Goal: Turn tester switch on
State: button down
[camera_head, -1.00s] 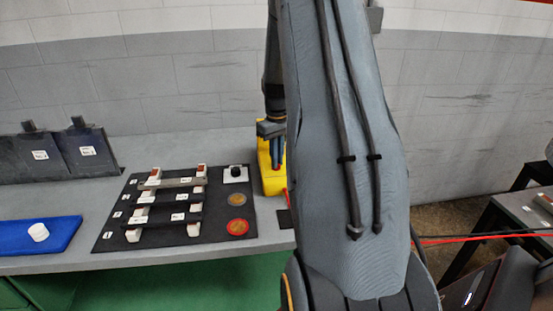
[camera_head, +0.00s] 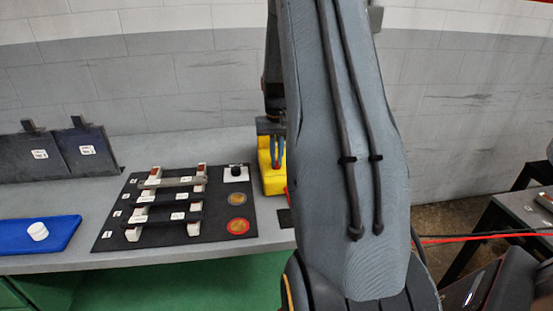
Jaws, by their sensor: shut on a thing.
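The yellow tester (camera_head: 272,181) stands on the grey bench, right of the black board. My arm hides its right side, and I cannot make out its switch. My gripper (camera_head: 277,165) points down at the tester's top front, its fingers close together. It appears to touch the tester there. The thing between the fingers is too small and covered to see clearly; it may be the switch.
The black board (camera_head: 110,232) holds several bars on white blocks, a black knob (camera_head: 236,170) and two round discs. A blue mat (camera_head: 60,238) with a white cylinder (camera_head: 38,231) lies at left. Dark panels (camera_head: 85,152) lean at the back left. Red cables run right.

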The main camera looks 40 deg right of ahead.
jog(key=m, duration=0.5)
jog(key=shift+w+r+m, duration=0.1)
jog(key=shift+w+m, duration=0.15)
jog(key=shift+m, duration=0.05)
jog(key=shift+b, duration=0.3)
jog(key=c, duration=1.9)
grip_release()
jog(key=shift+o, duration=0.2)
notch_tip(320, 180, up, 8)
jog(key=shift+f+b, duration=0.1)
jog(key=shift+b, duration=0.95)
